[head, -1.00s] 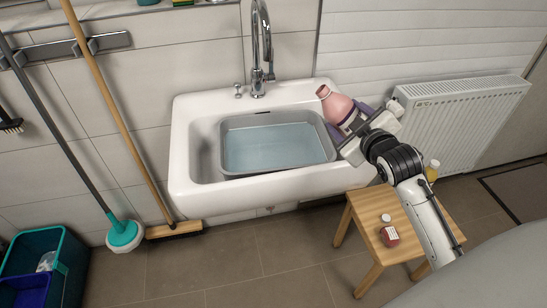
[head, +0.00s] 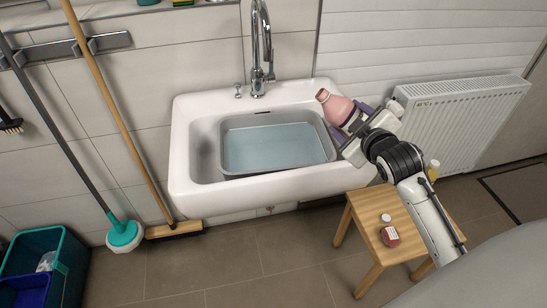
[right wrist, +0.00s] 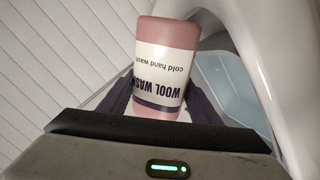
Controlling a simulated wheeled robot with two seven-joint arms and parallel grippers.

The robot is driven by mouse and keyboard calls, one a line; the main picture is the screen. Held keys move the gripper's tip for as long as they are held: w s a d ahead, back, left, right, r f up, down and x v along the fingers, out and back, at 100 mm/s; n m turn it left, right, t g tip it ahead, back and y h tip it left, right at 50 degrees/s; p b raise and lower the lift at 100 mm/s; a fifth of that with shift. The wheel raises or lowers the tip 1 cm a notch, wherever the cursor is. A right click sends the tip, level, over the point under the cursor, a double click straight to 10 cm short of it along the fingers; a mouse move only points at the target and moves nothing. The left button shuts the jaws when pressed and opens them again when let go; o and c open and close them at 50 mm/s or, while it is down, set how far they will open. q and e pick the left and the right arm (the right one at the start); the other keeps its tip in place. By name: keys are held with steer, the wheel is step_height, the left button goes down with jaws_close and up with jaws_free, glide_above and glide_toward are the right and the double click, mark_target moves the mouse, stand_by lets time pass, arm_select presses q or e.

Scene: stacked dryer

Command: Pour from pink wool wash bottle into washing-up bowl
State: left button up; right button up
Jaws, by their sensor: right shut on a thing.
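The pink wool wash bottle (head: 336,106) is in my right gripper (head: 359,122), at the right rim of the sink. It is tilted, with its open-looking neck pointing up and left toward the bowl. In the right wrist view the bottle (right wrist: 167,60) shows its white label between the shut fingers. The grey washing-up bowl (head: 229,124) sits in the white sink and holds bluish water; part of it also shows in the right wrist view (right wrist: 207,68). No stream from the bottle is visible. My left gripper is out of view.
The white sink (head: 196,163) has a chrome tap (head: 258,50) behind the bowl. A wooden stool (head: 367,211) below right bears a small red bottle (head: 389,237) and a white cap (head: 386,218). A radiator (head: 465,120) is at the right. A broom (head: 115,110) leans at the left.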

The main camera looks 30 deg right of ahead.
steer(key=shift+d, duration=0.1)
steer(key=shift+s+d+f+n+g, duration=0.15)
steer(key=shift+n+g, duration=0.15)
steer(key=shift+n, duration=0.1)
stand_by(0.7)
steer(key=shift+d+f, duration=0.1)
steer(key=shift+f, duration=0.05)
steer(key=shift+s+d+f+n+g+h, duration=0.1)
steer(key=shift+f+n+g+h, duration=0.15)
steer(key=shift+n+h, duration=0.2)
stand_by(0.5)
steer(key=shift+s+d+f+n+g+h, duration=0.15)
steer(key=shift+f+n+g+h, duration=0.15)
steer(key=shift+n, duration=0.15)
steer(key=shift+f, duration=0.1)
stand_by(0.6)
